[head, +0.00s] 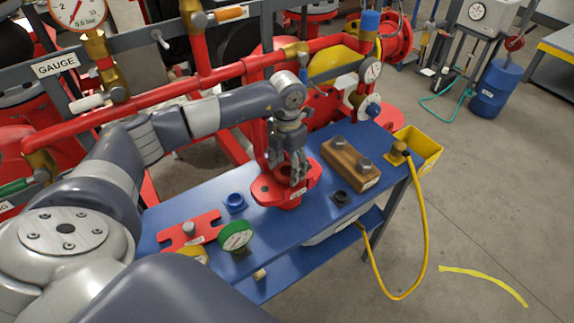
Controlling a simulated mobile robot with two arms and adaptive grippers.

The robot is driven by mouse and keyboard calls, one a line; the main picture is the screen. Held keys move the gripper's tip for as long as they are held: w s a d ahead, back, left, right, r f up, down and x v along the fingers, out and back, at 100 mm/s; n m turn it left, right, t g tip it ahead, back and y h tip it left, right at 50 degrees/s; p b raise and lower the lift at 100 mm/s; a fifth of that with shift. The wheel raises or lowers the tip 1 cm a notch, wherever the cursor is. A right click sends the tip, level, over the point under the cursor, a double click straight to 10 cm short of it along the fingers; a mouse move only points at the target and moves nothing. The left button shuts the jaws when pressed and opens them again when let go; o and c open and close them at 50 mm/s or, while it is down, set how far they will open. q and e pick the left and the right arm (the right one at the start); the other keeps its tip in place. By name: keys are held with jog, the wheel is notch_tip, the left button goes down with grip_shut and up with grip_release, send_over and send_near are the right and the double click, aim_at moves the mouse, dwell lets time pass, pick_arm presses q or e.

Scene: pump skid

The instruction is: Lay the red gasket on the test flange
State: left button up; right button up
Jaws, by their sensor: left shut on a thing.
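The red test flange (266,190) stands on the blue bench top, right of the bench's middle. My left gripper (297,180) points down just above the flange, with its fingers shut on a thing. That thing appears to be the red gasket, but the fingers hide much of it and it blends with the red flange behind. I cannot tell whether it touches the flange. My right gripper is not in view.
A wooden block (350,165) with knobs lies right of the flange. A red plate (180,233), a green-rimmed gauge (236,236) and a blue fitting (235,203) lie to the left. A yellow bin (424,146) and yellow hose (425,230) are at the right end. Red pipework (170,88) runs behind.

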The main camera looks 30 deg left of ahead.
pick_arm(q)
jog(key=shift+f+b, duration=0.55)
jog(key=shift+f, duration=0.15)
jog(key=o, duration=1.1)
notch_tip(320, 180, up, 12)
jog(key=shift+r, duration=0.1)
